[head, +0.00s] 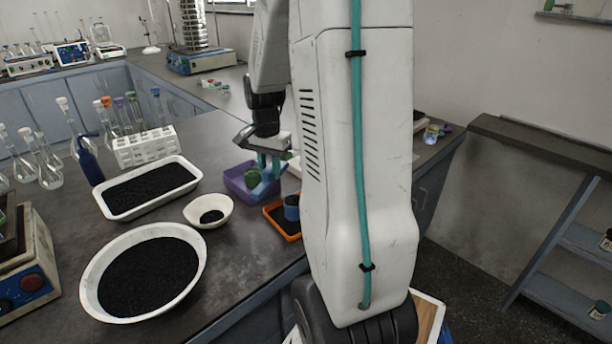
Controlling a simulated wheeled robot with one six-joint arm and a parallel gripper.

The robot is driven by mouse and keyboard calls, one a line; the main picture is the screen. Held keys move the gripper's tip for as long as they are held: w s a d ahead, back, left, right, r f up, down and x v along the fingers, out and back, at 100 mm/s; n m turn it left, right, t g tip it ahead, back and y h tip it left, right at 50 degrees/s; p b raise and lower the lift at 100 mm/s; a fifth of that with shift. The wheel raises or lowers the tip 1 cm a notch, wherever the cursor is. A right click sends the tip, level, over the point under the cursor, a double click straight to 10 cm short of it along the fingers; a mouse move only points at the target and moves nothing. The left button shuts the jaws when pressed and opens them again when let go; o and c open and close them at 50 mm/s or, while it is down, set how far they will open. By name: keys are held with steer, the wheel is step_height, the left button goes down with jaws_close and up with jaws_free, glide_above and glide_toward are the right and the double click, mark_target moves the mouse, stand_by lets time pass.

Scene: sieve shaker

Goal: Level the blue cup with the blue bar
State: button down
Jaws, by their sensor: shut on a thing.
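The blue cup (292,208) stands upright in an orange tray (283,233), left of my arm's column. Its contents cannot be made out. My gripper (268,168) points down over a purple tray (236,182) just behind and left of the cup. It is shut on a light blue piece (267,184), which looks like the blue bar, low at the tray. A round green thing (251,176) shows right beside the fingers in the same tray. The grip is small in view, and part of the orange tray is hidden by my arm.
A small white bowl (226,204), a large white bowl (92,290) and a white tray (108,204) hold black grains. A white tube rack (146,147), a dark blue bottle (91,166) and several flasks stand behind.

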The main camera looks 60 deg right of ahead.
mark_target(281, 175)
steer(key=s+d+m, duration=0.3)
steer(key=s+m, duration=0.1)
steer(key=s, duration=0.5)
steer(key=shift+f, duration=3.25)
steer(key=shift+w+d, duration=0.25)
steer(key=shift+w, duration=1.25)
steer(key=shift+w+d, duration=0.25)
steer(key=shift+w, duration=1.2)
steer(key=shift+w+d, duration=0.25)
steer(key=shift+w, duration=1.25)
steer(key=shift+w+r, duration=0.2)
steer(key=shift+r, duration=2.85)
